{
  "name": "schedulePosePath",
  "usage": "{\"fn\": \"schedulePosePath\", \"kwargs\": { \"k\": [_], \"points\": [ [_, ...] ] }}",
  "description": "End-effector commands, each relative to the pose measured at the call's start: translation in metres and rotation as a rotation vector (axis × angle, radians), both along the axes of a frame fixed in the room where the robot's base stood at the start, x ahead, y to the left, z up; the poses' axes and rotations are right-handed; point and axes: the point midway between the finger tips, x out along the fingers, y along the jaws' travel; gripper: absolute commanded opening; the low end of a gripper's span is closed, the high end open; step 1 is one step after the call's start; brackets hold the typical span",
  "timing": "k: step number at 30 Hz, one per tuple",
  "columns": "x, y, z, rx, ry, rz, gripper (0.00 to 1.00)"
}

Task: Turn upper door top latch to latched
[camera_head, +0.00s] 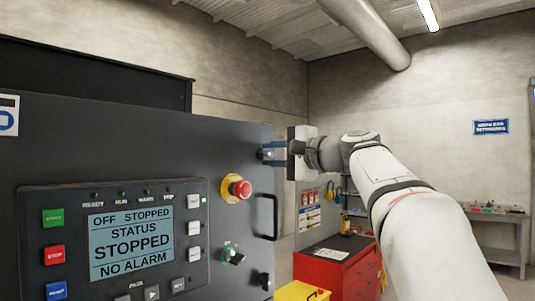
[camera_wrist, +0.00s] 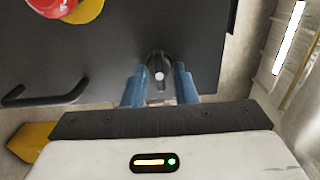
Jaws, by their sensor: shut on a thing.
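The upper door top latch (camera_wrist: 159,65) is a small dark knob with a pale spot, near the edge of the dark door panel (camera_head: 130,145). In the wrist view it sits between the two blue fingers of my gripper (camera_wrist: 160,88), which are shut on it. In the head view my gripper (camera_head: 270,153) reaches the door's upper right edge from the right, and its fingers mostly hide the latch. The latch looks lengthwise between the fingers; whether it is latched I cannot tell.
Below the latch are a red emergency stop button (camera_head: 241,189) on a yellow base, a black door handle (camera_head: 268,217) and a lower latch (camera_head: 264,281). A display panel (camera_head: 130,243) is at left. A red cabinet (camera_head: 335,268) and yellow box (camera_head: 300,292) stand right of the door.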

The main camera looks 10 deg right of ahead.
Motion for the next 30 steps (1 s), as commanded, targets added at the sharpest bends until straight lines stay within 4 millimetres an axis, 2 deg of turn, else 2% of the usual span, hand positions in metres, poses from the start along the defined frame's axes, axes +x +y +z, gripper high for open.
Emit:
{"fn": "schedulePosePath", "kwargs": {
  "k": [12,13,20,30],
  "points": [
    [0.0002,0.0000,-0.0008,0.006,0.005,0.000,0.02],
    [0.0003,0.0001,-0.0009,0.006,0.005,0.000,0.26],
    [0.0003,0.0003,-0.0007,0.005,0.005,0.001,0.45],
    [-0.0048,-0.0032,-0.0014,0.005,0.004,0.000,0.46]
  ]
}}
